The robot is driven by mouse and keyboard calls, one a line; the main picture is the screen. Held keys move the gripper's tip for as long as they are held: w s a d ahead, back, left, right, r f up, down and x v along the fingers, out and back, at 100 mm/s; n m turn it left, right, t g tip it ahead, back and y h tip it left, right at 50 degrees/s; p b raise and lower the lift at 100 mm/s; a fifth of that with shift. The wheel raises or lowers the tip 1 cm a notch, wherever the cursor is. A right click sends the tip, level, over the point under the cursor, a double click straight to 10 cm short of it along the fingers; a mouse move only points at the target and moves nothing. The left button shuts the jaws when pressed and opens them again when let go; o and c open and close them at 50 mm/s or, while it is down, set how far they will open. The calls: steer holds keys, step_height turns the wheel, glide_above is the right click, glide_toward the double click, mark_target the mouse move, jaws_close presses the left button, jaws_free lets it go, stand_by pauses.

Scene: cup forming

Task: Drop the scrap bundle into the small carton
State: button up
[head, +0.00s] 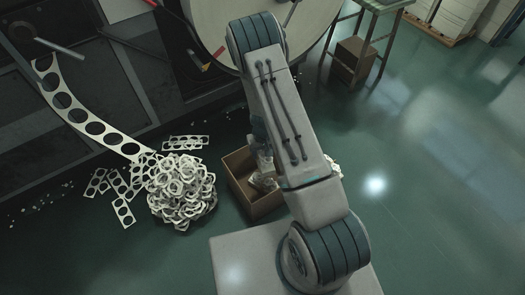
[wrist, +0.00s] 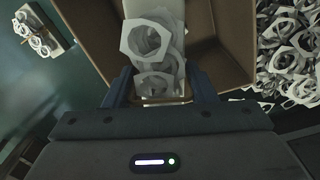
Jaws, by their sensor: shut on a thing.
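The scrap bundle, a stack of pale ring-shaped offcuts (wrist: 150,45), is between the fingers of my gripper (wrist: 162,92) in the wrist view. My gripper is shut on it. The small carton (wrist: 232,62) is brown and open, and its walls show on both sides of the bundle. In the head view the carton (head: 239,196) stands on the floor left of my arm, with the bundle (head: 264,182) seen within its opening. My gripper is mostly hidden behind my arm there. I cannot tell whether the bundle touches the carton's bottom.
A heap of ring scrap (head: 181,191) lies left of the carton, with a punched strip (head: 95,125) running down to it. More pale rings (wrist: 38,35) lie on the carton's other side. Another brown box (head: 353,62) stands under a table. The floor at right is clear.

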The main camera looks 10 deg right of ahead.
steer(key=shift+f+b, duration=1.75)
steer(key=shift+f, duration=1)
steer(key=o, duration=1.2)
steer(key=shift+c, duration=0.2)
step_height(320, 180, up, 14)
steer(key=p, duration=0.5)
steer(key=shift+f, duration=0.1)
